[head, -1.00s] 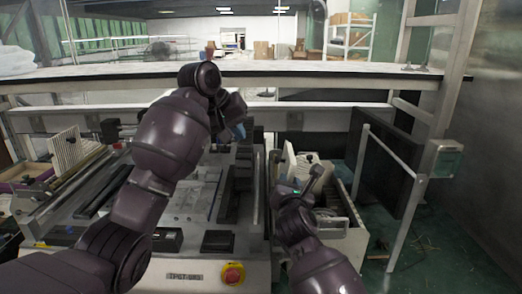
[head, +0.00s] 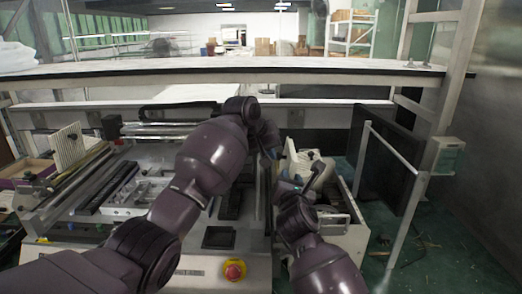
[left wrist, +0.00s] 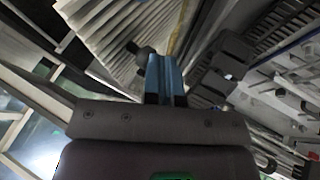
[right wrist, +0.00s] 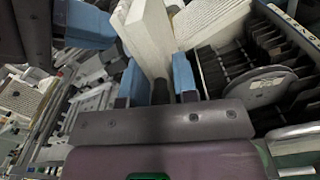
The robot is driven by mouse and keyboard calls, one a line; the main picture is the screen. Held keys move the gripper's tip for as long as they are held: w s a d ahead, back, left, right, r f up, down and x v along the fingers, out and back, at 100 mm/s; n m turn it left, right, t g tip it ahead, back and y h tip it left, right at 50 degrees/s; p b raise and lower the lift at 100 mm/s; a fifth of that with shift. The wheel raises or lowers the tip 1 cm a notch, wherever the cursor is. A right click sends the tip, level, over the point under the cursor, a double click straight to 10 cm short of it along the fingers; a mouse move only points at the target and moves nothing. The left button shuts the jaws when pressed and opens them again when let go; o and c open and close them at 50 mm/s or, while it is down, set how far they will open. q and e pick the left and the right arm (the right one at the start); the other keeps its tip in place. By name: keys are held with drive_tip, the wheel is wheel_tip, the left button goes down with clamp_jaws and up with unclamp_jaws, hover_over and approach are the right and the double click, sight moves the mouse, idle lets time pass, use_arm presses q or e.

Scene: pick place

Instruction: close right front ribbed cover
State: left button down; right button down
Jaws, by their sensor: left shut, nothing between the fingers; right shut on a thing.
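The right front ribbed cover (head: 306,160) is cream-coloured and stands tilted up over the right-hand box. Its ribbed face shows with a dark knob in the left wrist view (left wrist: 125,35), and its pale edge shows in the right wrist view (right wrist: 150,40). My right gripper (head: 290,184) is shut on the cover; its blue fingers lie either side of the pale edge (right wrist: 160,85). My left gripper (head: 272,153) is shut and empty, close beside the cover; its blue fingers are together in the left wrist view (left wrist: 165,75).
The right-hand box (head: 345,237) stands open, with dark slots and a round disc (right wrist: 265,88) inside. Another ribbed cover (head: 68,147) stands raised at the far left. A red button (head: 234,270) is on the machine's front. A metal-framed panel (head: 388,170) stands on the right.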

use_arm(q)
drive_tip(key=shift+d, duration=0.2)
use_arm(e)
drive_tip(key=shift+a+r, duration=0.2)
drive_tip(key=shift+a, duration=0.2)
use_arm(q)
drive_tip(key=shift+s+d+f+y, duration=0.1)
drive_tip(key=shift+d+y, duration=0.2)
drive_tip(key=shift+d, duration=0.7)
use_arm(e)
drive_tip(key=shift+s+d+r, duration=0.1)
drive_tip(key=shift+s+r, duration=0.05)
drive_tip(key=c, duration=1.4)
unclamp_jaws()
use_arm(q)
drive_tip(key=shift+a+f, duration=0.1)
drive_tip(key=shift+a, duration=0.15)
use_arm(e)
drive_tip(key=o, duration=0.3)
drive_tip(key=shift+a, duration=0.25)
drive_tip(key=shift+d, duration=0.1)
use_arm(q)
drive_tip(key=shift+f, duration=0.1)
